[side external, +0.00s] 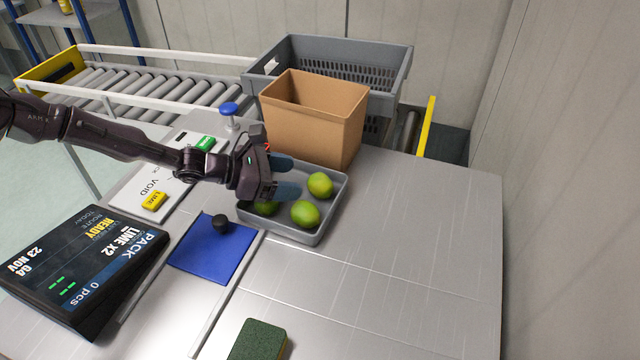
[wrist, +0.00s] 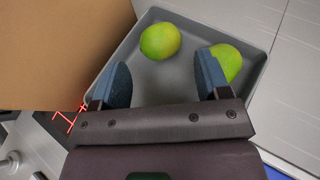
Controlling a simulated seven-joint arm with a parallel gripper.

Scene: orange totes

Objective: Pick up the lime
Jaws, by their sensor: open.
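Three green limes lie in a shallow grey tray (side external: 333,217). One lime (side external: 320,185) is at the tray's right, one (side external: 306,213) is nearer the front, and one (side external: 266,208) is at the left, partly covered by my gripper (side external: 292,177). My gripper is open over the tray's left part, its blue fingers apart with nothing between them. In the wrist view, one lime (wrist: 160,41) lies beyond the fingertips (wrist: 163,70), between their lines. Another lime (wrist: 231,62) is partly behind the right finger. The third lime does not show there.
A tall brown carton (side external: 312,120) stands right behind the tray, close to my gripper. A grey crate (side external: 392,72) is behind it. A blue mat (side external: 205,255) with a black knob (side external: 221,224) lies front left, a green sponge (side external: 258,340) in front. The table's right is clear.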

